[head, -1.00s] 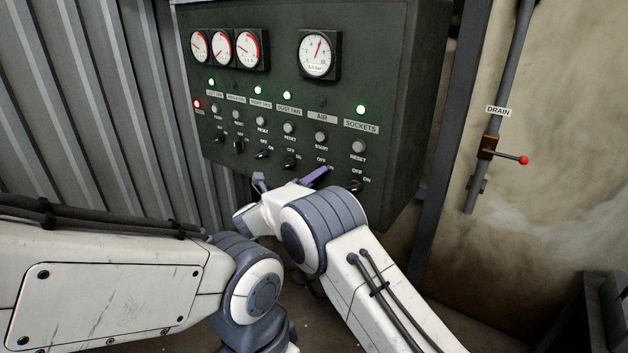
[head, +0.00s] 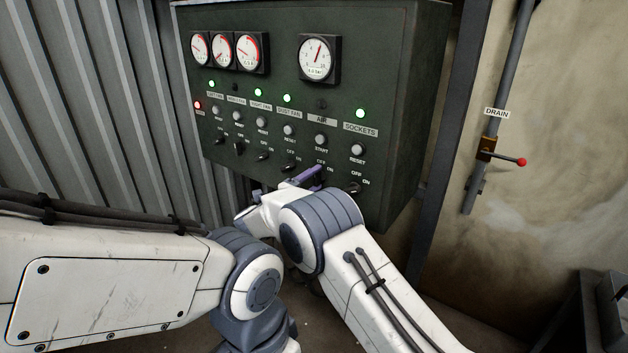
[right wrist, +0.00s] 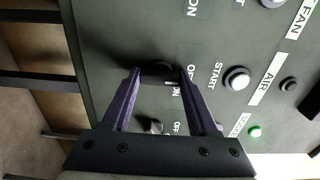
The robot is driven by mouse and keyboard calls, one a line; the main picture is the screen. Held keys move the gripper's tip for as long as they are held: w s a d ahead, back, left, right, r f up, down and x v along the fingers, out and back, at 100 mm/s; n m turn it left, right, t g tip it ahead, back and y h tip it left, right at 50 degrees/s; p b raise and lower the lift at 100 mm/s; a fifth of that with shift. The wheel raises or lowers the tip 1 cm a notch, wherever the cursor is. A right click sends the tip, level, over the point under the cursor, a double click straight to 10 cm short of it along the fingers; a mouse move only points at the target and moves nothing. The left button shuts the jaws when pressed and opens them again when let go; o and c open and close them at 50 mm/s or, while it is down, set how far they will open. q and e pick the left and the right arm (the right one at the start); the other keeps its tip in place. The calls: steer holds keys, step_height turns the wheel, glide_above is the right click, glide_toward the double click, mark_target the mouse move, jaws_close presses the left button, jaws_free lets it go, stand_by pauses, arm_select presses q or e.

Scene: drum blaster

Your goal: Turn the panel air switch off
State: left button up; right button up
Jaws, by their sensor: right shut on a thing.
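The green control panel (head: 385,80) has a row of black rotary switches under labelled lamps and buttons. My right gripper (head: 308,178) is at the panel's lower edge, below the AIR label (head: 322,120). In the right wrist view my right gripper (right wrist: 160,75) is shut on the black air switch (right wrist: 158,72), with a purple finger on either side of it. OFF and ON markings show beside the switch; the fingers partly cover it, so its exact setting is hard to read. The air lamp (head: 322,104) is dark. My left gripper is out of view.
The sockets switch (head: 354,188) is close to the right of my right gripper, and the dust fan switch (head: 289,167) is close to its left. A drain lever with a red knob (head: 522,161) is on the wall pipe at right. Corrugated metal wall stands at left.

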steer(key=shift+a, duration=0.15)
steer(key=o, duration=1.4)
steer(key=shift+s, duration=0.15)
